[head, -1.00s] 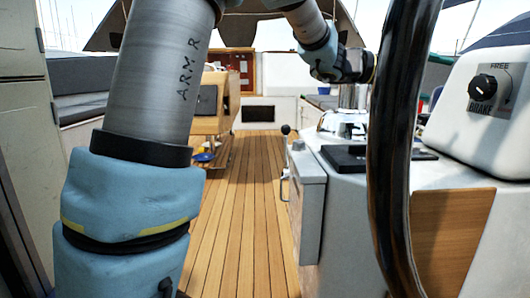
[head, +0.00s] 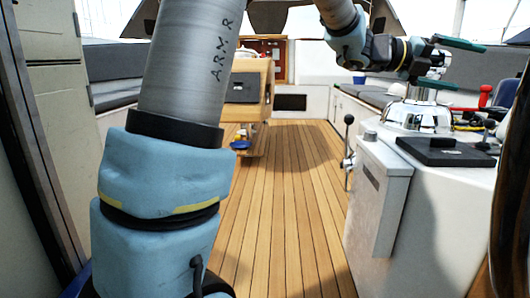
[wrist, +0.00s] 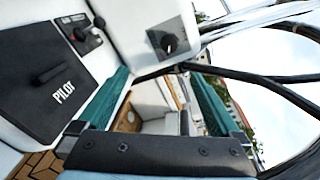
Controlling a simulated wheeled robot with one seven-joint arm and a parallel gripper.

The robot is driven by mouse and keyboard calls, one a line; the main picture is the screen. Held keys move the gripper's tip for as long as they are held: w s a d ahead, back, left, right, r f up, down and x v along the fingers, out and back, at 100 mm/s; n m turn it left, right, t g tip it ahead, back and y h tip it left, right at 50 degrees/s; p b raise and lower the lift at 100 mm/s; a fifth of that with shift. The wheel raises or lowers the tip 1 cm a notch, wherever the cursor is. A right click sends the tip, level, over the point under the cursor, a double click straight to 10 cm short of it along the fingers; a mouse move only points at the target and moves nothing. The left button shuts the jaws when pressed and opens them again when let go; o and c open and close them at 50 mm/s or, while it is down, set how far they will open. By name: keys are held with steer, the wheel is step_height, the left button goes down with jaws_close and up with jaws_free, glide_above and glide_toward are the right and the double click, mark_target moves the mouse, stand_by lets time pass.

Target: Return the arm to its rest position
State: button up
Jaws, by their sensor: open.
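My arm crosses the head view in grey and light blue padding, with "ARM R" written on the upper link. My gripper (head: 447,63) is at the upper right of the head view, in front of and above the chrome winch. Its two green fingers are spread apart. In the wrist view the open gripper (wrist: 163,100) shows both green fingers with nothing between them. Nothing is held.
A chrome winch (head: 416,113) and black hatch panel (head: 446,151) sit on the white console at right. A lever (head: 348,140) stands on its side. A dark wheel rim (head: 512,200) is at the right edge. The teak floor (head: 295,190) is clear.

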steer(key=w+a+f+n+t+y, duration=0.3)
steer(key=w+a+f+n+t, duration=0.2)
steer(key=w+a+n, duration=0.3)
steer(key=w+a+f+n+t+y, duration=0.3)
steer(key=w+a+f+n+t, duration=0.3)
steer(key=a+n, duration=0.25)
steer(key=a+f+n+y, duration=0.7)
steer(key=a+n, duration=0.4)
steer(key=a, duration=0.4)
steer(key=s+a+f+n+g+y, duration=0.2)
steer(key=s+a+f+n+g, duration=0.2)
steer(key=s+a+f+n, duration=0.5)
steer(key=s+a+f+n+g+y, duration=0.1)
steer(key=s+a+f+n+g, duration=0.4)
steer(key=s, duration=0.6)
step_height(320, 180, up, 32)
steer(key=a+p, duration=0.1)
steer(key=p, duration=3.1)
steer(key=shift+w+a+r+t+p, duration=0.15)
steer(key=shift+w+t+p, duration=0.2)
steer(key=shift+t+p, duration=0.05)
